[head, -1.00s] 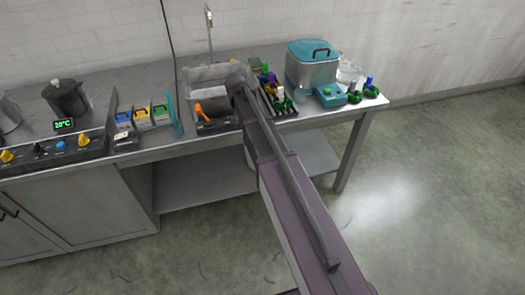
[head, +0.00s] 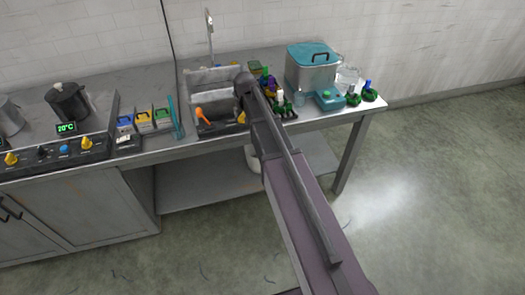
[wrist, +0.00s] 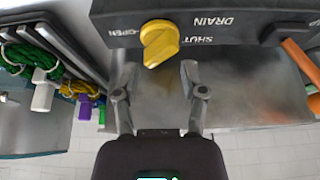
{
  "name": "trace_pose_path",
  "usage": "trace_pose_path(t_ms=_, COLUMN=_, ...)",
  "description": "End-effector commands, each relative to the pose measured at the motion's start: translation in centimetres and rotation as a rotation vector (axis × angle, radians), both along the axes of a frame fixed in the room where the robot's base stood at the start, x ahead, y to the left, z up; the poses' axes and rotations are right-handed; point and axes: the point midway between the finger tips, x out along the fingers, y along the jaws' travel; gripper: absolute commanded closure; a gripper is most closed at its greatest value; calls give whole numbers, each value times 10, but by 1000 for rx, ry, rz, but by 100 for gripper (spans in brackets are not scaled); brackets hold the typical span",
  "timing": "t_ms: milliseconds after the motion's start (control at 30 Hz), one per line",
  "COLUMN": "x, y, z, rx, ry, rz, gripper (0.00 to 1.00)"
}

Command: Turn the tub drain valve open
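The yellow drain valve knob (wrist: 160,42) is on a dark panel (wrist: 225,18) lettered OPEN, SHUT and DRAIN, upside down in the wrist view. Its handle end points down and slightly left there; which mark it is set to is unclear. My gripper (wrist: 160,75) is open and empty, its fingertips apart just below the knob, one to each side; no contact shows. In the head view a small part of the yellow knob (head: 242,117) shows beside my arm, at the front of the metal tub (head: 222,76). My fingers are hidden there.
An orange handle (head: 203,116) is left of the knob. Yarn skeins and bottles (head: 283,98) stand close right of the tub, with a teal-lidded container (head: 312,68) beyond. A tap (head: 210,38) rises behind the tub. Coloured boxes (head: 143,117) are to the left.

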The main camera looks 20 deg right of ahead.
Motion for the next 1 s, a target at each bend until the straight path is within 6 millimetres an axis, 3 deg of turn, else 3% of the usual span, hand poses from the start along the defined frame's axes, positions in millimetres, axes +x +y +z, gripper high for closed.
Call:
trace_pose_path(t_ms=33, x=-3, y=0, z=9, rx=0, ry=0, rz=0, gripper=46)
trace_pose_path(t_ms=1000, x=-36, y=0, z=89, rx=0, ry=0, rz=-1, gripper=46)
